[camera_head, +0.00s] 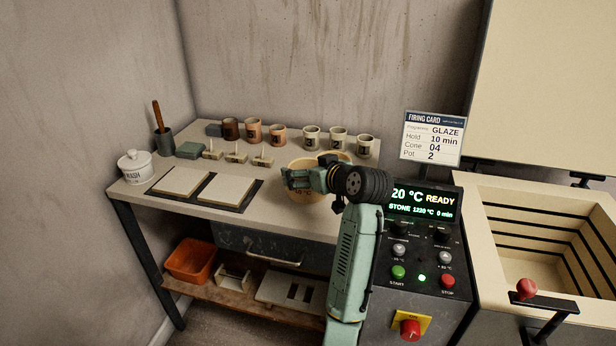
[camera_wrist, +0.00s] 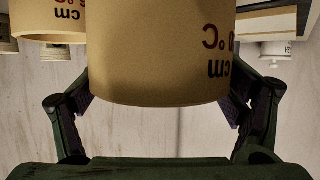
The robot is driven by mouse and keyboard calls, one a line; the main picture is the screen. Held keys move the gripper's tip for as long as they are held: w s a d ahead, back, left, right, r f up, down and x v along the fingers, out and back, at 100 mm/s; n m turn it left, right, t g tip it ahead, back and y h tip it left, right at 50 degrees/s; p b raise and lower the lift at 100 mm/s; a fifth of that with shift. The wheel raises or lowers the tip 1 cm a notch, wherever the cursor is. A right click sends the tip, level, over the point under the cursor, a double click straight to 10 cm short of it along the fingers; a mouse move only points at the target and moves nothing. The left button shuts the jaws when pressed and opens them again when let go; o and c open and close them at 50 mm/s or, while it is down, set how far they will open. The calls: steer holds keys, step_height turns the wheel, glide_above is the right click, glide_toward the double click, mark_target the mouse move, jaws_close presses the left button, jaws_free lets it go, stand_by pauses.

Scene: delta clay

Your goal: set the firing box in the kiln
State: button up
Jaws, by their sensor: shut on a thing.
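The firing box is a tan round box with dark printed letters. It fills the middle of the wrist view (camera_wrist: 160,60) between my two fingers, which press on its sides. In the head view the box (camera_head: 301,194) is at the work table's right end, partly hidden by my gripper (camera_head: 290,179). I cannot tell whether it is lifted off the table. A second similar tan box (camera_head: 337,157) is just behind it, and shows at the left of the wrist view (camera_wrist: 48,20). The kiln (camera_head: 520,215) stands open at the right, its chamber empty where visible, its lid (camera_head: 555,90) raised.
A control panel (camera_head: 425,235) reading 20 °C READY, STONE 1220 °C, 0 min stands between table and kiln. A firing card (camera_head: 433,137) reads GLAZE, 10 min, cone 04, pot 2. Several cups (camera_head: 278,135) line the table's back.

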steer(key=shift+f, duration=1.45)
steer(key=o, duration=1.2)
steer(key=shift+p, duration=0.3)
